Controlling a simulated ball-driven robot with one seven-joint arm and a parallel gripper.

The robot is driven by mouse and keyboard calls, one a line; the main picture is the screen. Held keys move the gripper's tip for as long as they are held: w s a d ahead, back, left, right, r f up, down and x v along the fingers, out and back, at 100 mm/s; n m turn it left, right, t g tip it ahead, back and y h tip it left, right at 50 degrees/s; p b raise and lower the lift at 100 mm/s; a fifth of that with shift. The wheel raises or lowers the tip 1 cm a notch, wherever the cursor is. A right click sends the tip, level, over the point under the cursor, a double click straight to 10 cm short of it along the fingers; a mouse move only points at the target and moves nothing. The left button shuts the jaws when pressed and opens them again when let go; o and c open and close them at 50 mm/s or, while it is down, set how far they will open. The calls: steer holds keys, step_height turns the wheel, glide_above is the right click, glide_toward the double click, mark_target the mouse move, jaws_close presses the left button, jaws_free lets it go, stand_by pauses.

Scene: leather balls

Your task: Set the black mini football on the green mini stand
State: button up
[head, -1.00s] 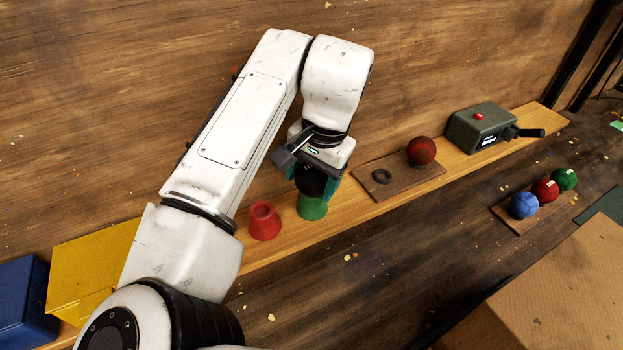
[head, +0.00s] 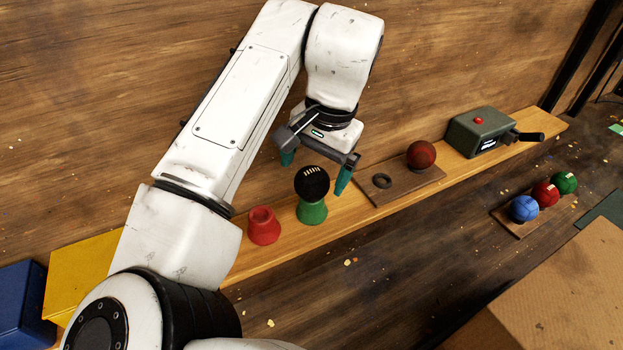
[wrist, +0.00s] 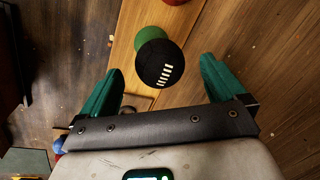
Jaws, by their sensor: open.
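The black mini football (head: 312,181) with white lace marks sits on top of the green mini stand (head: 312,212), which stands on the wooden shelf. In the wrist view the black ball (wrist: 160,64) covers part of the green stand (wrist: 149,35). My gripper (head: 316,172) is open, with its teal fingers spread wide. It is above and behind the ball in the head view and apart from it. In the wrist view, nothing is between the fingertips of my gripper (wrist: 164,78) except the ball a little beyond them.
An empty red stand (head: 264,226) is left of the green one. Blue, red and green balls sit on a lower board (head: 519,222).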

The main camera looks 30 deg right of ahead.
mark_target(323, 181)
step_height(323, 181, up, 8)
steer(key=s, duration=0.1)
steer(key=shift+s+d, duration=0.15)
steer(key=shift+d, duration=0.3)
